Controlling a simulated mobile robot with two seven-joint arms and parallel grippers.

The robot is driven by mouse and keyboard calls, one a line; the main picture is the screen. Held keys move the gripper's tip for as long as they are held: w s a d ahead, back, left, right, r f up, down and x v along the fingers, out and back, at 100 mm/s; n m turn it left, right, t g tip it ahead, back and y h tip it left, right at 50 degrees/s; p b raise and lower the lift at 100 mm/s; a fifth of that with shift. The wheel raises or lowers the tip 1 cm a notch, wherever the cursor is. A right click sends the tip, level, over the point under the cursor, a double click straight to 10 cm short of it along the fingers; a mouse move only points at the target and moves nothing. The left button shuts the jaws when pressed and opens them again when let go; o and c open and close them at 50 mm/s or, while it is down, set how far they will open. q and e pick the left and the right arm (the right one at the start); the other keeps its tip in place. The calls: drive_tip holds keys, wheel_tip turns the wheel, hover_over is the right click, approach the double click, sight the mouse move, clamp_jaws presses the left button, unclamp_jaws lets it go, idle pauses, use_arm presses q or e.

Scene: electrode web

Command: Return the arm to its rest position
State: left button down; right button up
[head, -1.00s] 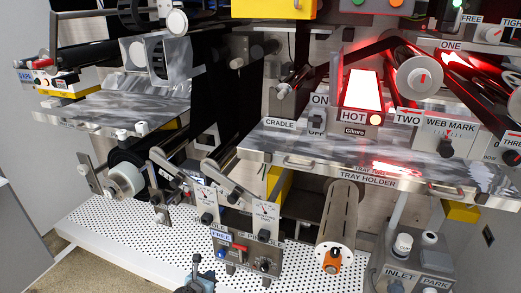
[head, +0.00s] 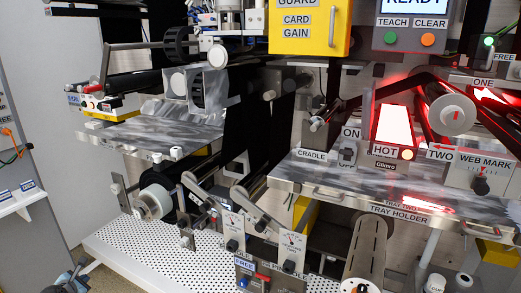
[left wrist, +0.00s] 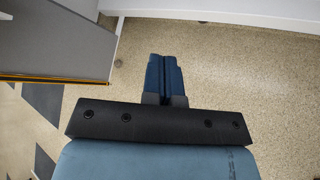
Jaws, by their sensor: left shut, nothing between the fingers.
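My left gripper (head: 68,284) shows only in part at the bottom left edge of the head view, in front of the white perforated deck's left corner. In the left wrist view its blue fingers (left wrist: 165,78) are together with nothing between them. They hang over bare speckled floor (left wrist: 220,85), apart from any object. My right gripper is in neither view.
The machine's perforated deck (head: 125,250) lies right of the gripper. A tray holder (head: 395,207), a hot unit (head: 393,125) and a yellow box (head: 310,25) stand further right. A white shelf (head: 20,200) is at the left edge.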

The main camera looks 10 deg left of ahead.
use_arm(q)
drive_tip(key=s+a+r+y, duration=0.1)
drive_tip(key=a+r, duration=0.3)
drive_tip(key=a, duration=0.2)
drive_tip(key=s+d+f+m+g+h, duration=0.1)
drive_tip(key=s+d+f+m, duration=0.2)
drive_tip(key=s+d+m, duration=0.6)
drive_tip(key=s+d+f+m+h, duration=0.2)
drive_tip(key=s+d+f+m, duration=0.25)
drive_tip(key=d+m, duration=0.75)
drive_tip(key=s+d+r+m+h, duration=0.2)
drive_tip(key=s+d+m, duration=0.7)
drive_tip(key=s+d, duration=0.15)
drive_tip(key=s+d+r+m+h, duration=0.2)
drive_tip(key=s+d+r+m, duration=0.1)
drive_tip(key=s+d+m, duration=0.7)
drive_tip(key=w+d+n, duration=0.2)
drive_tip(key=d+n, duration=0.4)
drive_tip(key=d, duration=0.8)
wheel_tip(320, 180, up, 11)
drive_tip(key=p, duration=1.1)
drive_tip(key=shift+a+t, duration=0.2)
drive_tip(key=shift+t, duration=0.1)
drive_tip(key=shift+s, duration=0.1)
